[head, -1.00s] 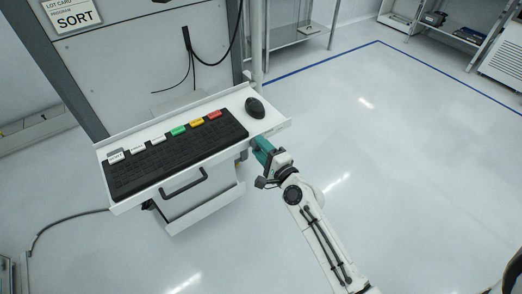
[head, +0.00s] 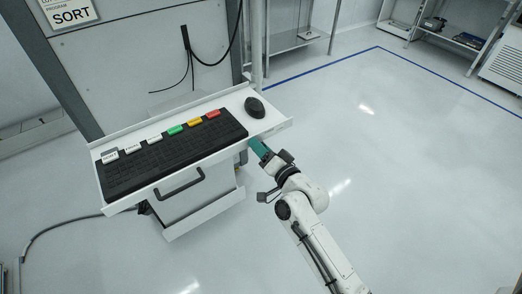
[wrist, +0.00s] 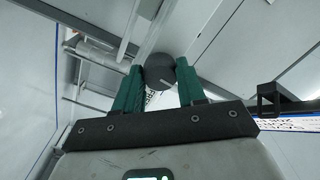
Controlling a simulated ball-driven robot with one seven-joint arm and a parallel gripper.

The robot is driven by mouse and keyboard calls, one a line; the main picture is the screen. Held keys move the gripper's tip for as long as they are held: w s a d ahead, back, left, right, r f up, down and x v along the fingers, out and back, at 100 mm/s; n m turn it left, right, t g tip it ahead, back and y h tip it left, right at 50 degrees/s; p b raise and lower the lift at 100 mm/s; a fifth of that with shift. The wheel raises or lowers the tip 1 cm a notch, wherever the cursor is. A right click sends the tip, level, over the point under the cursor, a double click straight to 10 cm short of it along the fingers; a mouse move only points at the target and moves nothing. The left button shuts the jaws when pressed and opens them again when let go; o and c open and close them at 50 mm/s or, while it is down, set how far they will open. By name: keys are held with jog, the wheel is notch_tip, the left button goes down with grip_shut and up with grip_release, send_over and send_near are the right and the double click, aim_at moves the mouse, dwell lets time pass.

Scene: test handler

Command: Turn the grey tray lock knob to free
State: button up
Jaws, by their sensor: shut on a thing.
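The grey tray lock knob (wrist: 159,67) is a dark round disc with a short pale mark near its lower right edge, seen in the wrist view. My gripper (wrist: 160,72) has its two teal fingers on either side of the knob and is shut on it. In the head view, my gripper (head: 258,147) reaches under the right end of the white keyboard tray (head: 225,98). The tray hides the knob there. I cannot tell from the mark which setting the knob is at.
The tray carries a black keyboard (head: 170,158) with coloured labels and a black mouse (head: 255,107). A dark pull handle (head: 180,187) sits below its front edge. A cable (head: 55,225) lies on the floor at left. The floor to the right is clear.

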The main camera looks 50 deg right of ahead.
jog(key=shift+a+f+n, duration=0.1)
jog(key=shift+n, duration=0.5)
jog(key=o, duration=1.1)
jog(key=b+v, duration=0.1)
jog(key=v, duration=0.9)
jog(key=shift+s, duration=0.4)
